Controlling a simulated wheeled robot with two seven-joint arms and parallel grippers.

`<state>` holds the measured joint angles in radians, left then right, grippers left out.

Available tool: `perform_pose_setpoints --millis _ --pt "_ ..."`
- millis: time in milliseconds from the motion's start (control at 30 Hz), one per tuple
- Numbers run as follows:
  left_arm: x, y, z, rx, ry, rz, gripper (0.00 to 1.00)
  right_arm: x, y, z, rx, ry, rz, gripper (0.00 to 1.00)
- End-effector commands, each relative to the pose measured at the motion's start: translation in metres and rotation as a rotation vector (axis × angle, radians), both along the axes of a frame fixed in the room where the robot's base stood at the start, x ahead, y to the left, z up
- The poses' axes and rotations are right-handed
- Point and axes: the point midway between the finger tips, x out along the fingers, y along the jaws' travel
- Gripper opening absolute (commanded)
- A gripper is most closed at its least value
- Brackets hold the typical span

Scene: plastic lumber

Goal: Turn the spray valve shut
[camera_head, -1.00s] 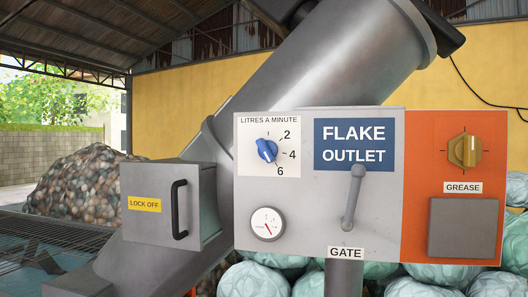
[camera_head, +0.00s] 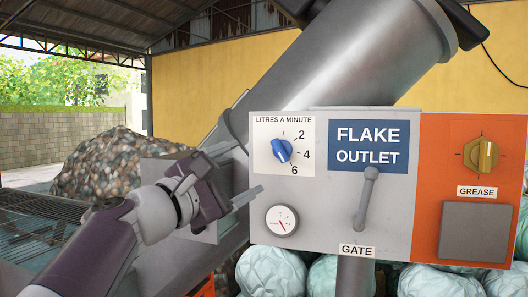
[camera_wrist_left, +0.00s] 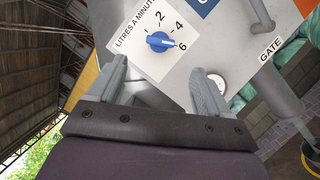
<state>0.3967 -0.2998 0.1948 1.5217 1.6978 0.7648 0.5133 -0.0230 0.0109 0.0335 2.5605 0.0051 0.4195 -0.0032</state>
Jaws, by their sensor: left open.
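The spray valve is a blue knob (camera_head: 282,150) on a white plate marked LITRES A MINUTE with 2, 4 and 6. Its pointer end is turned down to the right, toward the 6. My left gripper (camera_head: 236,174) is open, left of and below the knob, apart from it, and partly covers the lock-off box. In the left wrist view, the blue knob (camera_wrist_left: 160,41) shows beyond and between the open fingers of my left gripper (camera_wrist_left: 163,78), with nothing between them. My right gripper is not in view.
Right of the knob are a grey gate lever (camera_head: 367,198) and a yellow grease knob (camera_head: 481,154) on an orange panel. A round gauge (camera_head: 282,220) sits below the blue knob. Pale wrapped bales (camera_head: 270,272) lie under the panel.

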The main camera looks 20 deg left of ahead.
Motion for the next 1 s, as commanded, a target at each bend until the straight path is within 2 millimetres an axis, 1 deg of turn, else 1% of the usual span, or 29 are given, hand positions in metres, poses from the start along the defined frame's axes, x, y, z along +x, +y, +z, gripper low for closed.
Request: perform_pose_setpoints --millis 33,133,200,300,400,567,800,867,900,967,1000 --pt "0.01 -0.006 0.011 -0.001 0.004 -0.005 0.79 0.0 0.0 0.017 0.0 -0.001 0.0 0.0" --pt "0.034 -0.015 0.017 0.0 0.005 -0.004 0.79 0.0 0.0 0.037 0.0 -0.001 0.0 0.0" --pt "0.052 -0.021 0.019 0.002 0.005 -0.003 0.79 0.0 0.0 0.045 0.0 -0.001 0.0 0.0" --pt "0.073 -0.03 0.022 0.003 0.004 -0.001 0.79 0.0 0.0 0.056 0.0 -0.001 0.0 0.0" --pt "0.088 -0.035 0.023 0.004 0.004 0.001 0.79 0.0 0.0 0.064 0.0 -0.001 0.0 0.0" --pt "0.1 -0.04 0.022 0.005 0.003 0.004 0.79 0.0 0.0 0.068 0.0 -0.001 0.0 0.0" --pt "0.101 -0.04 0.02 0.005 0.002 0.004 0.79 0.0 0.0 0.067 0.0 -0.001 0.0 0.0" --pt "0.101 -0.04 0.021 0.005 0.002 0.004 0.59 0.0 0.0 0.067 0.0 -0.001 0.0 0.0" --pt "0.101 -0.04 0.02 0.005 0.002 0.004 0.46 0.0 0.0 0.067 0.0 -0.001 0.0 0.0" --pt "0.101 -0.04 0.021 0.005 0.002 0.004 0.27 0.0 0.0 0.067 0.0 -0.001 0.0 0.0" --pt "0.101 -0.04 0.021 0.005 0.002 0.004 0.23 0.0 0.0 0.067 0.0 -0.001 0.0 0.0"
